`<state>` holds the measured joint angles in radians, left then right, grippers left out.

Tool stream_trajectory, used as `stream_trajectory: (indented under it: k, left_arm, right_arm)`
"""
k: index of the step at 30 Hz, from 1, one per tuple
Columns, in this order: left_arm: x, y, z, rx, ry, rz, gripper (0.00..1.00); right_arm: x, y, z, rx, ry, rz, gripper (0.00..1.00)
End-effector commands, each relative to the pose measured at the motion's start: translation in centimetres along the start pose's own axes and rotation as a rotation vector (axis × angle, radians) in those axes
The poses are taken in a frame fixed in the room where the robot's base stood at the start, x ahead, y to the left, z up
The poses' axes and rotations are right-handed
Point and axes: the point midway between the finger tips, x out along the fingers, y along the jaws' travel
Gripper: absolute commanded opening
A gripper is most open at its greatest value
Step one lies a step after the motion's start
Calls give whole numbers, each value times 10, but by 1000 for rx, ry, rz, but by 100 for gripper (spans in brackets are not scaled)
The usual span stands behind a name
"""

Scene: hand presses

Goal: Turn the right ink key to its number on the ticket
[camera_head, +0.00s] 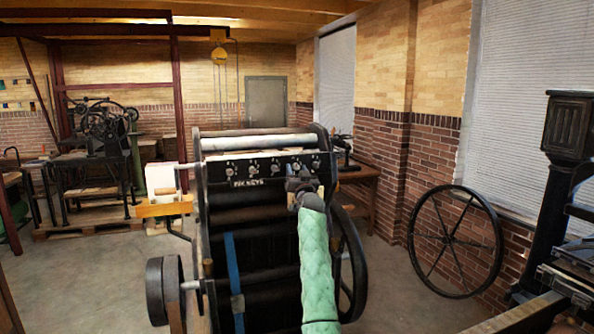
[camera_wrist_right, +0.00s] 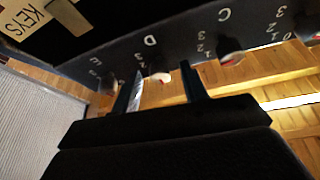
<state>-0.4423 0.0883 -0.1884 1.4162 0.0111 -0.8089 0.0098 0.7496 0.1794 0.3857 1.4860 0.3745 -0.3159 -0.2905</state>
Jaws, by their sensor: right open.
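The ink keys (camera_head: 253,168) stand in a row on the dark front panel of the press, above a small "INK KEYS" label. My right gripper (camera_head: 300,180) is at the right part of this row. In the right wrist view the panel appears upside down, with letters C, D and E and small numbers. The D key's pale knob (camera_wrist_right: 160,77) shows between the two open fingers (camera_wrist_right: 160,88), apparently ungripped. The C key (camera_wrist_right: 230,58) lies to the right of them. The E key is partly hidden by a finger. I cannot make out a ticket. My left gripper is out of view.
The press rollers (camera_head: 255,143) lie above the panel. A large flywheel (camera_head: 350,260) is on the press's right side. A spoked wheel (camera_head: 455,240) leans at the brick wall. Another black press (camera_head: 565,180) stands at the far right. Open floor lies between them.

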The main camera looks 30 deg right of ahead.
Motion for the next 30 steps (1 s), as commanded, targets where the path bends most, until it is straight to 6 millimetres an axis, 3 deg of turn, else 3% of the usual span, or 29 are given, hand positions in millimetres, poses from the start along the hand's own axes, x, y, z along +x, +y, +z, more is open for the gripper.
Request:
stream_trajectory:
  k: [6,13,24,30]
  left_arm:
    - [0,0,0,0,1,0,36]
    - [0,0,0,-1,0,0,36]
    - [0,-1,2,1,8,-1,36]
    - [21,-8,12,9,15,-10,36]
  right_arm:
    - [0,0,0,0,0,0,44]
    - [0,0,0,1,0,0,0]
    - [1,-1,-2,55,-1,23,0]
    - [1,-3,-3,172,-6,71,0]
